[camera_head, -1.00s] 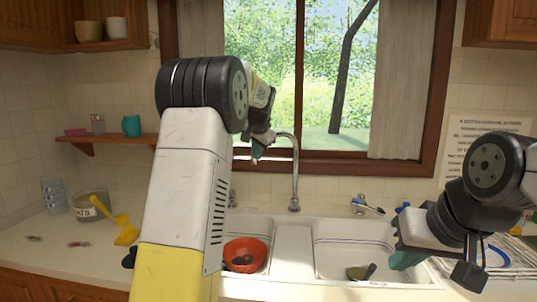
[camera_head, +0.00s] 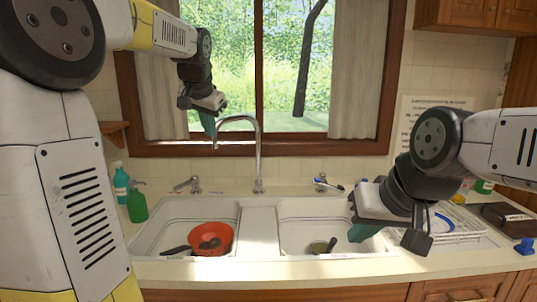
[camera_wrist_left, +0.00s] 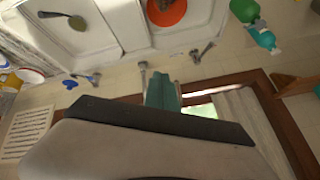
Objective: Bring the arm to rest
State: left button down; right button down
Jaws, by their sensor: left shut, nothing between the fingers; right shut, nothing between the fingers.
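My left gripper (camera_head: 208,122) is raised in front of the window, just left of the top of the faucet (camera_head: 258,155). Its teal fingers point down, shut and empty. They also show in the left wrist view (camera_wrist_left: 163,92), above the sink area. The left arm comes in large along the left edge, its forearm crossing the top left. My right gripper (camera_head: 362,228) is over the right side of the right basin, teal fingers shut and empty. Its arm reaches in from the right edge.
The double sink (camera_head: 258,232) holds a red bowl (camera_head: 222,236) in the left basin and a spoon or ladle (camera_head: 325,245) in the right. Green bottles (camera_head: 137,205) stand left of it.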

pick_arm(q)
jog(key=s+d+f+n+h, duration=0.1)
jog(key=s+f, duration=0.3)
jog(key=s, duration=0.5)
jog(key=s+d+f+n, duration=0.1)
jog(key=s+d+f, duration=0.2)
jog(key=s, duration=0.7)
jog(key=s+d+f+n+h, duration=0.1)
jog(key=s+d+f, duration=0.1)
jog(key=s+f, duration=0.3)
jog(key=s, duration=0.4)
jog(key=shift+s+f+n+g+h, duration=0.25)
jog(key=shift+f+n+g+h, duration=0.05)
jog(key=shift+f+n, duration=0.1)
jog(key=shift+r, duration=0.1)
